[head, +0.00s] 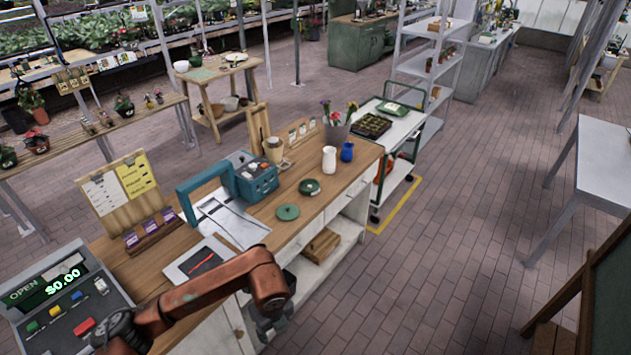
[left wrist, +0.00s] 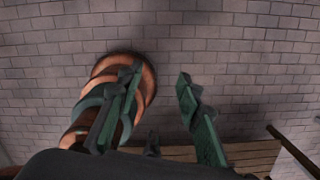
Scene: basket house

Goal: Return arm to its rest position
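My left arm (head: 205,290) is rust-red and reaches in from the lower left of the head view, over the near edge of the wooden counter (head: 262,232). My left gripper (head: 268,328) hangs down at the counter's front side. In the left wrist view, its two green fingers (left wrist: 160,105) stand apart with nothing between them, over the brick floor. Orange and teal rounded parts, perhaps of my own body, show beside the left finger. My right gripper is in neither view.
On the counter are a cash register (head: 75,305), a red-marked tablet (head: 200,262), a blue machine (head: 245,178), green discs (head: 288,212) and a white vase (head: 329,160). A grey table (head: 604,160) stands at right. The brick floor (head: 440,260) between is clear.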

